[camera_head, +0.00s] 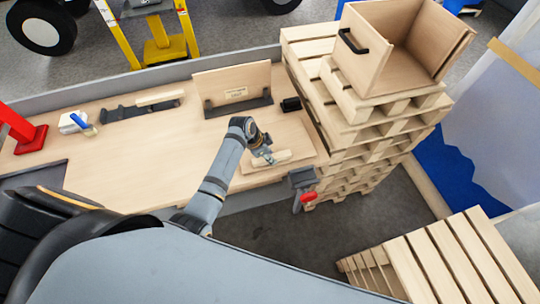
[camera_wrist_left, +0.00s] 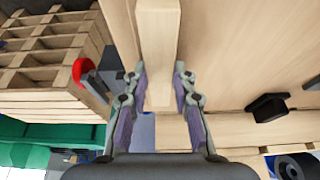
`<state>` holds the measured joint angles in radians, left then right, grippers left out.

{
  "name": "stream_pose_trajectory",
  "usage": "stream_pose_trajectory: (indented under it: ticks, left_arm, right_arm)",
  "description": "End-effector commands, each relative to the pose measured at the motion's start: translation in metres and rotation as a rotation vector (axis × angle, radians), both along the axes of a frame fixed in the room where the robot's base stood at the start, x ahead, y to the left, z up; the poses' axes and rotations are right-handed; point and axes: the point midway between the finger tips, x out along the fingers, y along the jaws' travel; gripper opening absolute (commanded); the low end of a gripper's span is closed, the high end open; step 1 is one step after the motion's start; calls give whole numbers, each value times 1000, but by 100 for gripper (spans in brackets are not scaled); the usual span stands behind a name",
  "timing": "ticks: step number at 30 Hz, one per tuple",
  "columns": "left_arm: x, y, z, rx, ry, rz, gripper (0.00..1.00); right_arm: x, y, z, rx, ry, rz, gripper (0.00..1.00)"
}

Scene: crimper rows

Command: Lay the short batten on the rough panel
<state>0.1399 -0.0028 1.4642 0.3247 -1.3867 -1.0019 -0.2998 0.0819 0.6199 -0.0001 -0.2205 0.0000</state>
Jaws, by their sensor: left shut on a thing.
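The short batten (camera_head: 282,158) is a pale wooden bar. My left gripper (camera_head: 265,157) is shut on it, over the right part of the bench. In the left wrist view the batten (camera_wrist_left: 158,45) lies between the two fingers of the gripper (camera_wrist_left: 160,92). A flat pale panel (camera_head: 290,132), which looks like the rough panel, lies on the bench under the batten. I cannot tell whether the batten touches it. My right gripper is not in view.
An upright labelled board (camera_head: 232,78) stands in a dark holder behind. A dark rack (camera_head: 125,112) holds another pale batten (camera_head: 160,98) at left. A red-handled clamp (camera_head: 304,190) sits at the bench's front edge. Stacked pallets (camera_head: 350,135) carry an open wooden box (camera_head: 372,60) at right.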

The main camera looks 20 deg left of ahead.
Motion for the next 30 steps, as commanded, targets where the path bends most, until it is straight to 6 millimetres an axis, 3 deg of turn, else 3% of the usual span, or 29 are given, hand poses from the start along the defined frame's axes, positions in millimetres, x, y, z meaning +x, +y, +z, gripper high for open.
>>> stream_pose_trajectory:
  ticks: [2, 3, 9, 20, 30]
  left_arm:
    - [0, 0, 0, 0, 0, 0, 0]
    - [0, 0, 0, 0, 0, 0, 27]
    - [0, 0, 0, 0, 0, 0, 52]
    - [-1, 3, 6, 0, -2, 1, 52]
    - [-17, 27, 77, 4, -4, 0, 52]
  right_arm:
    - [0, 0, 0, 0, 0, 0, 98]
    - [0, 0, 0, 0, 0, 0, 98]
    - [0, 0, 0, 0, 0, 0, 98]
    - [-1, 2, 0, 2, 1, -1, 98]
    - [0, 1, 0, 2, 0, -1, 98]
